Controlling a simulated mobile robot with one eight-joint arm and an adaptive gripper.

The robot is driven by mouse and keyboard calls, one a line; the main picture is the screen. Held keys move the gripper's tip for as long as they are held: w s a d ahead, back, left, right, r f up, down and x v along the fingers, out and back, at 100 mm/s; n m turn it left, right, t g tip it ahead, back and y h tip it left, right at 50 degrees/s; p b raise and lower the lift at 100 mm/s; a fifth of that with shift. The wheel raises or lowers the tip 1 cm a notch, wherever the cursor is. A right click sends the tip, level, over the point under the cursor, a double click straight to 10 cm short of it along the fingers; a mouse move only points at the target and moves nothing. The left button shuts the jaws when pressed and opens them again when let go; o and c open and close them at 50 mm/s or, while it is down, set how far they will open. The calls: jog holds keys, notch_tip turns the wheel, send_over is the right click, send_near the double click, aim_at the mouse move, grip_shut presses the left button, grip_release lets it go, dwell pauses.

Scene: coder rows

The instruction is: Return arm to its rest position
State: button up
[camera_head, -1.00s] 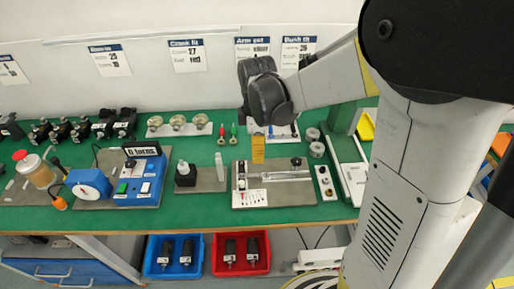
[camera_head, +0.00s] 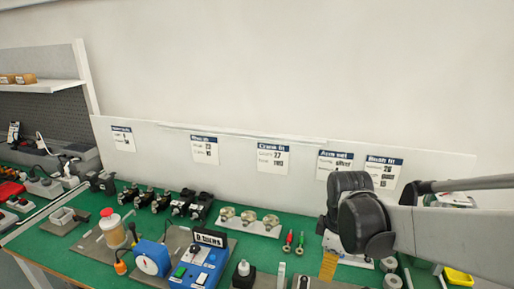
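My arm (camera_head: 450,238) enters from the right edge and reaches left over the green workbench. Its dark rounded wrist joint (camera_head: 362,218) is in front of the label sheets at the right. Below the wrist a small yellow-orange piece (camera_head: 328,266) shows; I cannot tell if it is part of my gripper or a thing on the bench. The fingers of my gripper cannot be made out, so whether it is open or shut is not clear.
The green bench (camera_head: 75,255) holds a blue counter box (camera_head: 195,268), a jar with a red cap (camera_head: 112,228), several black motors and a rack of round metal parts (camera_head: 249,219). A shelf (camera_head: 50,87) stands at the left. The wall above is clear.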

jog(key=s+r+m+t, duration=0.6)
jog(key=s+r+m, duration=0.1)
jog(key=s+m, duration=0.4)
jog(key=shift+a+m, duration=0.35)
jog(key=shift+m, duration=0.35)
jog(key=shift+s+d, duration=0.1)
